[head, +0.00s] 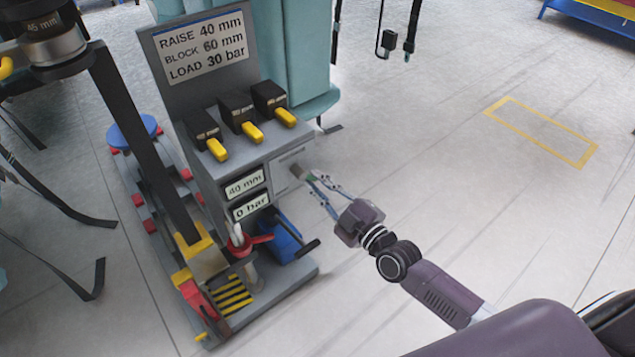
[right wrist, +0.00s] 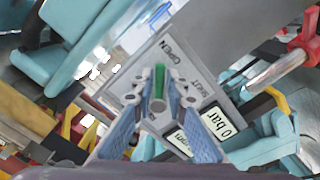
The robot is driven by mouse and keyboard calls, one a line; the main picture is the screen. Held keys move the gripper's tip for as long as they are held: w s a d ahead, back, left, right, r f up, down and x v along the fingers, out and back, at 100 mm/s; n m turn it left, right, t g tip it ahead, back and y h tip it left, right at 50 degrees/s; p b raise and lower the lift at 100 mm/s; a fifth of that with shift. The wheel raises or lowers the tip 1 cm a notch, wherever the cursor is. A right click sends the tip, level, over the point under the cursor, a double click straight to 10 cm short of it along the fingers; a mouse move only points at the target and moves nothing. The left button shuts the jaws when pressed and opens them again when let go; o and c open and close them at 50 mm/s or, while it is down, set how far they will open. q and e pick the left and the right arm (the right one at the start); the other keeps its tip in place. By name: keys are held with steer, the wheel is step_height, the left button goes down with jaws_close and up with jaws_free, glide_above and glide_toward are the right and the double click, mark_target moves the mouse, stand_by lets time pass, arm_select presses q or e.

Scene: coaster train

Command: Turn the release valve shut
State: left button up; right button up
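The release valve's plate (right wrist: 160,58) carries the words OPEN and SHUT in the right wrist view. In the head view the lever (head: 311,178) shows small on the right side of the grey console (head: 287,184). My right gripper (head: 314,184) reaches it from the lower right there. Its fingers are a little apart, one on each side of the lever. I cannot tell whether they touch it. My left gripper is not in view.
The console bears a sign (head: 203,47), several black units with yellow levers (head: 253,132), and displays reading 40 mm (head: 245,185) and 0 bar (head: 251,206). A red fitting (head: 243,243) and blue box (head: 284,240) are below. The floor (head: 450,150) right of the console is clear.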

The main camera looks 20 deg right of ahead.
jaws_close()
